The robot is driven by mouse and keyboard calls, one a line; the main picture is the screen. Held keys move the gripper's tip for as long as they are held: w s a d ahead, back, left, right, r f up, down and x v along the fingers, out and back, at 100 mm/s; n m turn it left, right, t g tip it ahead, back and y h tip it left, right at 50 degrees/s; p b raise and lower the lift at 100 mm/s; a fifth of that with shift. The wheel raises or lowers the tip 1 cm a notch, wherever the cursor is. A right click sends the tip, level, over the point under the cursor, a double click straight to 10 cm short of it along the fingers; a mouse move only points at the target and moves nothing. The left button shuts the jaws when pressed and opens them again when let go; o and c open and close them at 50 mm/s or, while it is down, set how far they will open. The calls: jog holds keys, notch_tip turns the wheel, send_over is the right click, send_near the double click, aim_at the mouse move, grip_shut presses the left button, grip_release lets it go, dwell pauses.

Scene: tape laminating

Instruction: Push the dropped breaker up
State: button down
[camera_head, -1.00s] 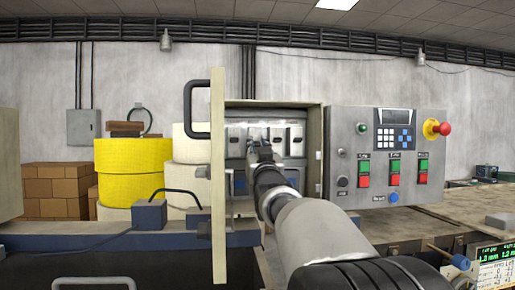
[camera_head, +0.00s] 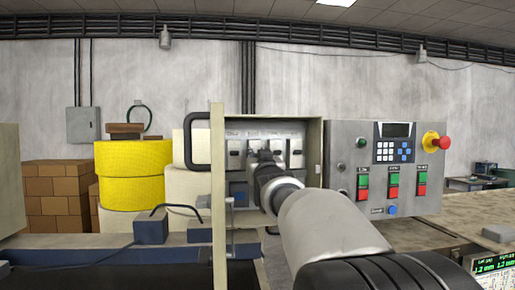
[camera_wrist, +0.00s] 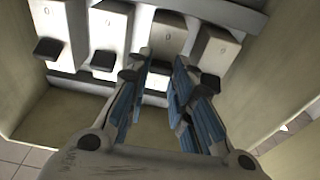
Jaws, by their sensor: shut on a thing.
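A row of several white breakers (camera_head: 295,146) with dark toggles sits inside an open cabinet in the head view. In the wrist view the breakers run across the top, with two on the left (camera_wrist: 108,28), one in the middle (camera_wrist: 166,36) and one on the right (camera_wrist: 218,46). The toggles on the left (camera_wrist: 48,50) and right (camera_wrist: 209,84) stick out. In the head view my gripper (camera_head: 262,157) covers part of the row.
The cabinet door (camera_head: 217,190) stands open on the left, with a dark handle (camera_head: 195,140). Cabinet walls surround my gripper closely. A control panel (camera_head: 345,185) with buttons and a red emergency stop (camera_head: 446,143) is on the right. Yellow rolls (camera_head: 133,180) stand at left.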

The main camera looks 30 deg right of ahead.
jog(key=shift+r+g+y+p, duration=0.6)
jog(key=shift+r+g+p, duration=0.65)
jog(key=shift+p, duration=4.35)
jog(key=shift+f+p, duration=0.2)
jog(key=shift+p, duration=0.5)
jog(key=g+p, duration=0.1)
jog(key=p, duration=0.3)
jog(key=shift+f+y, duration=0.1)
jog(key=shift+y, duration=0.2)
jog(key=c, duration=1.4)
grip_release()
jog(key=shift+w+f, duration=0.1)
jog(key=shift+f, duration=0.05)
jog(key=v, duration=1.2)
